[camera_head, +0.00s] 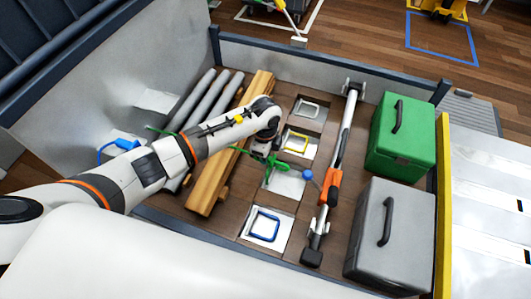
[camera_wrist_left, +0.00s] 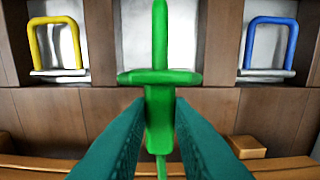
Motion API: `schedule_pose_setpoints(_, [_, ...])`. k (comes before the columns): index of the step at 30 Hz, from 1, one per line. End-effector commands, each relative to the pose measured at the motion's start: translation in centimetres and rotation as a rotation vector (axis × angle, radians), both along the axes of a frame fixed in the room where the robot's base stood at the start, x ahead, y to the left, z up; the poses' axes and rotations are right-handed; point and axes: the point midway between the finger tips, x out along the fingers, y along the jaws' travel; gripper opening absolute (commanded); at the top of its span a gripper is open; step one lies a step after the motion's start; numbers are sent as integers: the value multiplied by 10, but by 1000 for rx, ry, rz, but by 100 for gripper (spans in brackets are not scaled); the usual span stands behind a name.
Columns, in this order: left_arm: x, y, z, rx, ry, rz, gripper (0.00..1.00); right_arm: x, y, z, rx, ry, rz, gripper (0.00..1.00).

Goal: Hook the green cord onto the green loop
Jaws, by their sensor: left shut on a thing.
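My left gripper (camera_head: 266,149) is over the middle of the truck-bed-like floor, in front of the middle white plate (camera_head: 285,184). Its teal fingers show in the left wrist view (camera_wrist_left: 160,130), shut on the green cord's end piece (camera_wrist_left: 160,100). This piece has a crossbar and a thin tip pointing up in that view, toward the middle plate. It also shows in the head view (camera_head: 278,164). A thin green cord (camera_head: 225,147) runs left behind my arm. I cannot make out the green loop apart from the green end piece. My right gripper is out of view.
A yellow loop (camera_head: 297,142) and a blue loop (camera_head: 264,227) sit on neighbouring plates. An orange-and-grey bar (camera_head: 333,185) lies to the right, beside a green case (camera_head: 402,140) and a grey case (camera_head: 390,235). Wooden beams (camera_head: 210,185) and grey pipes (camera_head: 200,100) lie left.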

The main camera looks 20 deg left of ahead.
Motion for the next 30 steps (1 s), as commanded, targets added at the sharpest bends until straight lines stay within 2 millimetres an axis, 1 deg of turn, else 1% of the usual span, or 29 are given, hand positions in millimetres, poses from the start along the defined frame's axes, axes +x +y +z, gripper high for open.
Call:
schedule_pose_setpoints(8, [-1,-1,-1,-3,1,-2,0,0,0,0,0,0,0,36])
schedule_pose_setpoints(30, [0,23,-1,-2,1,0,0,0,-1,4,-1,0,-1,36])
